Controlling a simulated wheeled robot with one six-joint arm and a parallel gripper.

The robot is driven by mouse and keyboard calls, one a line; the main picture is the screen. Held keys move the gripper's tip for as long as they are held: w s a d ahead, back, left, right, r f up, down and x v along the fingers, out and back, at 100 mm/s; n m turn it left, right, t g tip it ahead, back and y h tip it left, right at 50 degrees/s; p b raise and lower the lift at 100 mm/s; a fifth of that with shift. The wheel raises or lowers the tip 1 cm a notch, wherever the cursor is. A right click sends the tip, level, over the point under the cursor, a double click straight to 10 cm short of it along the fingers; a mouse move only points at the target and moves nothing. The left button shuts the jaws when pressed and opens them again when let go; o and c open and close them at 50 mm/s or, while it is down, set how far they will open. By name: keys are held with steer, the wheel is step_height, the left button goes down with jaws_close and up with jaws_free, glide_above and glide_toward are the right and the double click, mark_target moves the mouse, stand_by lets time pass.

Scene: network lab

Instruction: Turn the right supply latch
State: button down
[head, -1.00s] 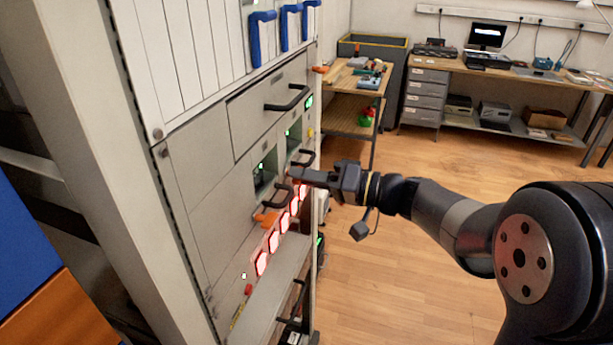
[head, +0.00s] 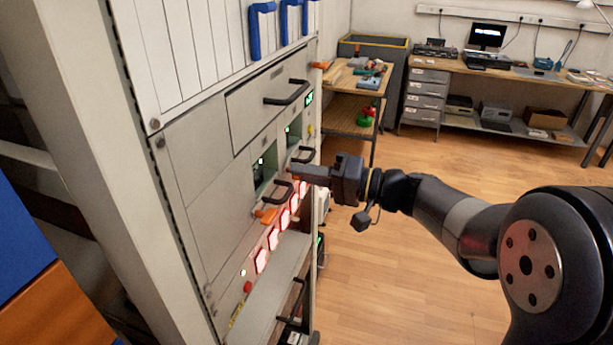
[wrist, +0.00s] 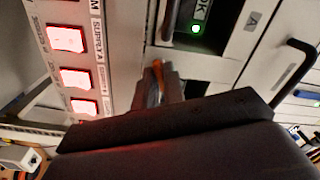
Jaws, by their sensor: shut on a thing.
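My gripper (head: 293,170) is at the front of the rack, beside the right supply unit, reaching in from the right. In the wrist view its fingers (wrist: 158,88) are shut on the orange right supply latch (wrist: 157,70), of which only a narrow strip shows. In the head view the fingers mostly hide this latch. The left supply latch (head: 265,215) is orange and sits below the left supply unit, clear of my gripper. A green lamp (wrist: 195,29) is lit on the unit above the held latch in the wrist view.
Black bar handles (head: 282,194) stick out from the supply units close to my gripper. A row of red-lit switches (head: 273,239) lies below. A drawer handle (head: 288,94) is above. Open wooden floor (head: 420,290) lies right of the rack.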

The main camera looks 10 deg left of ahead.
steer(key=m, duration=0.4)
steer(key=shift+m, duration=0.4)
stand_by(0.4)
steer(key=c, duration=1.5)
jaws_free()
steer(key=d+b, duration=0.2)
steer(key=d, duration=0.8)
steer(key=shift+s+d, duration=0.4)
steer(key=shift+s, duration=0.05)
